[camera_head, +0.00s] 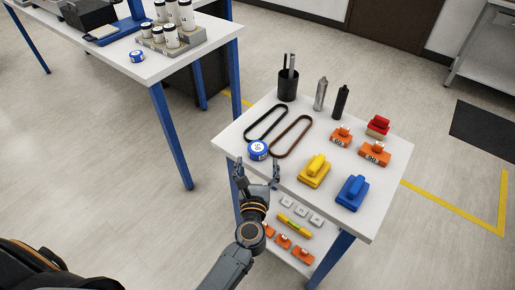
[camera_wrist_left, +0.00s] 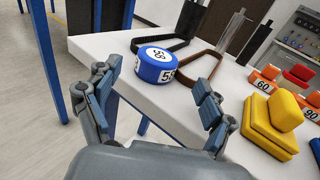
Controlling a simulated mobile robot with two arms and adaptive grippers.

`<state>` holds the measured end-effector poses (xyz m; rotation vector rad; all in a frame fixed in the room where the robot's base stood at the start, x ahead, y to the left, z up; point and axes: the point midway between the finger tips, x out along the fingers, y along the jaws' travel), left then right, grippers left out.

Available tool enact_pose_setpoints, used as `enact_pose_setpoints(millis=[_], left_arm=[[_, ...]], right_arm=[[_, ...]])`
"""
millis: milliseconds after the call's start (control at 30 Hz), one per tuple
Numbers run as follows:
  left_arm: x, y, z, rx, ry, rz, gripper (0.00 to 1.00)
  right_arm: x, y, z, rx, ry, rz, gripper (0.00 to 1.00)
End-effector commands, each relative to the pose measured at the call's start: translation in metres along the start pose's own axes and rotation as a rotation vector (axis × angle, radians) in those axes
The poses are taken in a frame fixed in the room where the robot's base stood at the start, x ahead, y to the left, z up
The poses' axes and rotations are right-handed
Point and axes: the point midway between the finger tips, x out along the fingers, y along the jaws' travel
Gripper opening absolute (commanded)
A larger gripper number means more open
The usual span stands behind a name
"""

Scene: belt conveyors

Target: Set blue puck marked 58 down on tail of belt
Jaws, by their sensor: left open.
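A blue puck with a white marked top (camera_head: 257,150) lies near the left front edge of the small white table; in the left wrist view (camera_wrist_left: 157,66) its side number is partly seen, starting with 5. A second blue puck (camera_head: 137,56) lies on the long table; its number is too small to read. My left gripper (camera_head: 257,176) is open and empty at the small table's front edge, just short of the nearer puck; its fingers (camera_wrist_left: 153,88) stand apart on either side of it. I cannot make out the belt's tail. My right gripper is not in view.
On the small table (camera_head: 300,205) are a black loop (camera_head: 265,122), a brown loop (camera_head: 290,138), a pen cup (camera_head: 288,88), and yellow (camera_head: 314,170), blue (camera_head: 352,191) and orange (camera_head: 375,153) blocks. A rack of white cylinders (camera_head: 172,40) stands on the long table. Floor is clear between tables.

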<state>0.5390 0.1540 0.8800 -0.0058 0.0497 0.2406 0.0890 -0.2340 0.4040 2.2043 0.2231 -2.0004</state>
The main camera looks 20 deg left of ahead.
Motion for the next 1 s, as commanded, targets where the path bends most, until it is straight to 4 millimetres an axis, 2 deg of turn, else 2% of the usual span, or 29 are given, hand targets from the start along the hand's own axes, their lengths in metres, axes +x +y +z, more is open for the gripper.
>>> enact_pose_setpoints(millis=[100,200,333,533,567,833,867,900,1000], left_arm=[[0.021,0.003,0.006,0.003,-0.003,0.001,0.82],[0.034,0.003,0.004,0.001,-0.002,0.0,0.82],[0.041,0.003,0.002,0.0,-0.001,0.0,0.82],[0.041,0.003,0.002,0.0,-0.001,0.0,0.82],[0.041,0.003,0.002,0.0,-0.001,0.0,0.78],[0.041,0.003,0.002,0.0,-0.001,0.0,0.23],[0.041,0.003,0.002,0.0,0.0,0.0,0.22],[0.041,0.003,0.002,0.0,-0.001,0.0,0.17],[0.041,0.003,0.002,0.0,-0.001,0.0,0.17]], right_arm=[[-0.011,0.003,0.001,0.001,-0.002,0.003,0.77],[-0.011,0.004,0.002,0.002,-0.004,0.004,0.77],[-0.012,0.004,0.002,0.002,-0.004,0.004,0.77],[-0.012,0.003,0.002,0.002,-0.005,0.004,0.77],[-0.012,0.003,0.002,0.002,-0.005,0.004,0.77],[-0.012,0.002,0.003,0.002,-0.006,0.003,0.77],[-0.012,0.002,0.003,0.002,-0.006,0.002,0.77],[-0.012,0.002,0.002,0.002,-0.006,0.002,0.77],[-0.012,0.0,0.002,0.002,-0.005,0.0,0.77]])
